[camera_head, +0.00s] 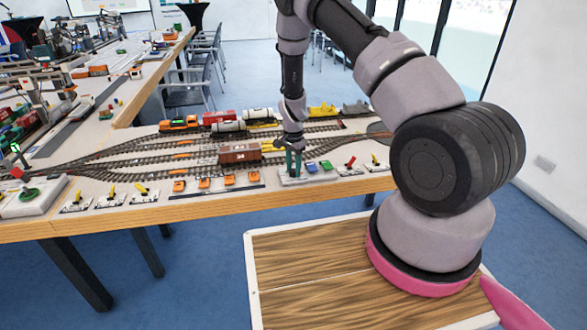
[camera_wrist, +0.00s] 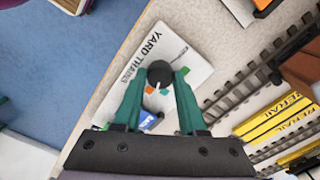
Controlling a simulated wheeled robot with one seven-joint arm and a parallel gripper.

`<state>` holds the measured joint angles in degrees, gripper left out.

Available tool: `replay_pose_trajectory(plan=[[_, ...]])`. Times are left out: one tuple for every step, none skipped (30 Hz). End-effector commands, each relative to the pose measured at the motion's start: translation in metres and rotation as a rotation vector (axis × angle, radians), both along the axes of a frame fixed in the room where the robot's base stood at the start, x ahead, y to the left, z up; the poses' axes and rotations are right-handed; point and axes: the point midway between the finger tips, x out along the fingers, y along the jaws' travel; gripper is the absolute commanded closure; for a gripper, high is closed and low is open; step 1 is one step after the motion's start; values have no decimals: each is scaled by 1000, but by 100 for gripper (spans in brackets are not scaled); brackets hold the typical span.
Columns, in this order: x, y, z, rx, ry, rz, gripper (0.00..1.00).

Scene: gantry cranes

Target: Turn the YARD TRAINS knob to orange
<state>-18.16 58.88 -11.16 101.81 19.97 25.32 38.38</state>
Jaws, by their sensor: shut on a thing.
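The white YARD TRAINS panel (camera_wrist: 183,50) lies at the table edge in the wrist view, its lettering readable. Its round black knob (camera_wrist: 159,72) stands between the green fingertips of my gripper (camera_wrist: 160,78), which is shut on it. The knob's pointer is too small to read. In the head view my gripper (camera_head: 293,161) reaches down onto the panel (camera_head: 291,181), and its fingers hide the knob.
Blue and green buttons (camera_head: 318,166) sit just right of the panel, with a red lever (camera_head: 350,163) beyond. A brown wagon (camera_head: 239,153) stands on the track close to the left of my gripper. Several orange switches (camera_head: 204,182) line the front edge.

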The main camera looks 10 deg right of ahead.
Motion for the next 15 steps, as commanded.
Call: replay_pose_trajectory(plan=[[0, 1, 0, 0, -1, -31, 100], [0, 0, 0, -1, -1, -51, 100], [0, 0, 0, -1, -1, -75, 100], [0, 0, 0, -1, -1, -92, 100], [0, 0, 0, -1, -1, -109, 100], [0, 0, 0, 0, 0, -127, 100], [0, 0, 0, 0, 0, -140, 100], [0, 0, 0, 0, 0, -153, 100], [0, 0, 0, 1, -1, -168, 100], [0, 0, 0, 0, -1, -177, 100], [0, 0, 0, 0, -1, -185, 100], [0, 0, 0, 0, -1, -195, 100], [0, 0, 0, 0, -1, -202, 100], [0, 0, 0, 0, -1, -207, 100], [0, 0, 0, 0, -1, -212, 100]])
